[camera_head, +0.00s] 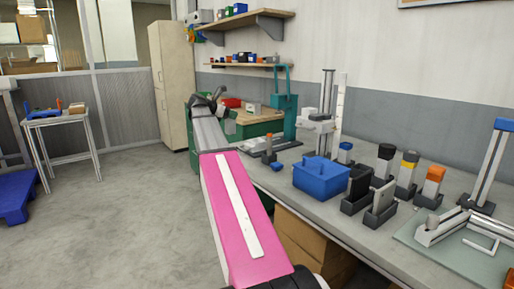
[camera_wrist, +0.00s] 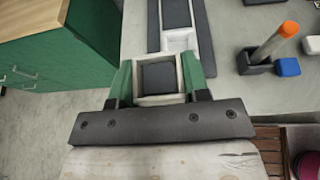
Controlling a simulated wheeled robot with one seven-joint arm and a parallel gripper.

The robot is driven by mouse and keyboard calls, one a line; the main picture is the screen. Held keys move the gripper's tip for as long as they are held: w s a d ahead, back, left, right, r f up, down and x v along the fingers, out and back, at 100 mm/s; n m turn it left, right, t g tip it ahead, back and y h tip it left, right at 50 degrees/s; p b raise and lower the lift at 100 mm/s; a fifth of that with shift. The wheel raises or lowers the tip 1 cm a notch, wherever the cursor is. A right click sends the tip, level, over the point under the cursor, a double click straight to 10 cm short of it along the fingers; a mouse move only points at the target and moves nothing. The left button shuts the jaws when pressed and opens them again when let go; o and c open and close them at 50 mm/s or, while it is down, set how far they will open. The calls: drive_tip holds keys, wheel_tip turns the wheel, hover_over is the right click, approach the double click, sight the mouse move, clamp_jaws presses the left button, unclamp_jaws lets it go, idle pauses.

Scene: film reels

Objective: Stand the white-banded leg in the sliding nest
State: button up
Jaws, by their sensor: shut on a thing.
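In the wrist view my gripper (camera_wrist: 158,80) has its green fingers shut on a square piece with a pale rim and a dark centre. I take it to be the white-banded leg (camera_wrist: 158,77), seen end-on. Just beyond it, a pale block (camera_wrist: 180,40) sits on a dark rail with a grey strip; this looks like the sliding nest. The leg's lower end is hidden, so I cannot tell whether it touches the nest or stands above it. In the head view I cannot make out the fingers or the held leg clearly behind my arm.
An orange-tipped stick (camera_wrist: 271,45) leans in a dark holder right of the rail, beside a blue cap (camera_wrist: 288,66). A green cabinet (camera_wrist: 70,55) stands left. In the head view, a blue bin (camera_head: 320,175) and several colour-topped legs in dark holders line the bench farther right.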

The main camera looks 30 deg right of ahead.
drive_tip(key=shift+m+g, duration=0.3)
drive_tip(key=shift+s+a+f+x, duration=0.15)
drive_tip(key=shift+s+f+x, duration=0.2)
drive_tip(key=shift+x, duration=2.35)
drive_tip(key=shift+s+a+f+x, duration=0.1)
drive_tip(key=shift+s+f+x, duration=0.3)
drive_tip(key=shift+x, duration=2.3)
drive_tip(key=shift+s+a+f+x, duration=0.15)
drive_tip(key=shift+s+f+x, duration=0.2)
drive_tip(key=shift+x, duration=2.35)
drive_tip(key=o, duration=1)
drive_tip(key=shift+f, duration=0.1)
drive_tip(key=shift+o, duration=0.2)
